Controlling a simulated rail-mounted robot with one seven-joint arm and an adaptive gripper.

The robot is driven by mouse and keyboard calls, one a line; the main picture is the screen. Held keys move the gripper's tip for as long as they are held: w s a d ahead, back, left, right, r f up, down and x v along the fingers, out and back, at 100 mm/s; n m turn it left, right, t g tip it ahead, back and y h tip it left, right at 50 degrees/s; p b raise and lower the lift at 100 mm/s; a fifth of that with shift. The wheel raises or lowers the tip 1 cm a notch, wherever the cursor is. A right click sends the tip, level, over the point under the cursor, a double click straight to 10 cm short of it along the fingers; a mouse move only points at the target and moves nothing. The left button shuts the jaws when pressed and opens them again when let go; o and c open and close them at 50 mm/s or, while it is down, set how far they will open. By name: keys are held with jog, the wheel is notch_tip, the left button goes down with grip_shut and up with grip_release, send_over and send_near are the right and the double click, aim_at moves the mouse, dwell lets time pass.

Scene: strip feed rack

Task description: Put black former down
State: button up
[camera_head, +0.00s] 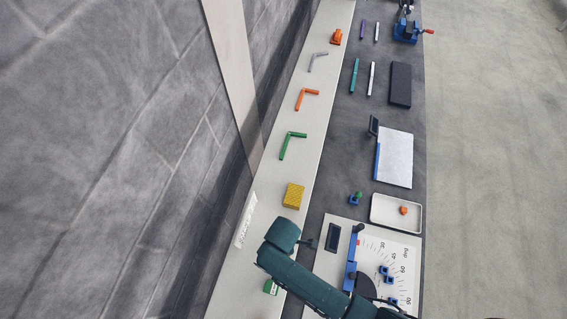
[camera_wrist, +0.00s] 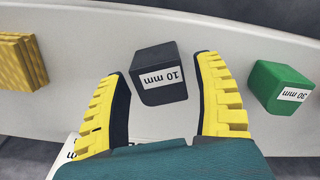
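The black former (camera_wrist: 158,92) is a small dark block with a white "10 mm" label. In the wrist view it sits upright on the pale shelf, between and just ahead of my fingertips. My gripper (camera_wrist: 157,72) is open, its yellow ribbed fingers on either side of the block, with pale gaps showing between them and it. In the head view my wrist covers this spot, so the former and the fingers are hidden there.
A yellow block (camera_head: 293,195) and a green "30 mm" block (camera_wrist: 281,86) flank the former on the shelf (camera_head: 262,220). Farther along lie green (camera_head: 290,144) and orange (camera_head: 305,98) bent strips. The angle board (camera_head: 400,248) and a white tray (camera_head: 376,211) are on the dark bench.

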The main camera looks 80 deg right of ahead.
notch_tip(320, 180, up, 12)
jog(key=w+r+m+t+h, duration=0.2)
jog(key=w+r+t, duration=0.8)
jog(key=w+r, duration=1.05)
jog(key=w+a+r+t, duration=0.2)
jog(key=r+t, duration=0.1)
jog(key=r, duration=0.6)
jog(key=w+a+r+t, duration=0.2)
jog(key=r+t, duration=0.1)
jog(key=r, duration=0.5)
jog(key=s+a+r+m+t, duration=0.1)
jog(key=s+a+r+t, duration=0.1)
jog(key=r, duration=0.7)
jog(key=s+a+r+m+t+y, duration=0.1)
jog(key=r+t, duration=0.3)
jog(key=r, duration=0.4)
jog(key=shift+s+a+r+y+p, duration=0.3)
jog(key=shift+s+a+r+p, duration=0.1)
jog(key=shift+s+a, duration=0.45)
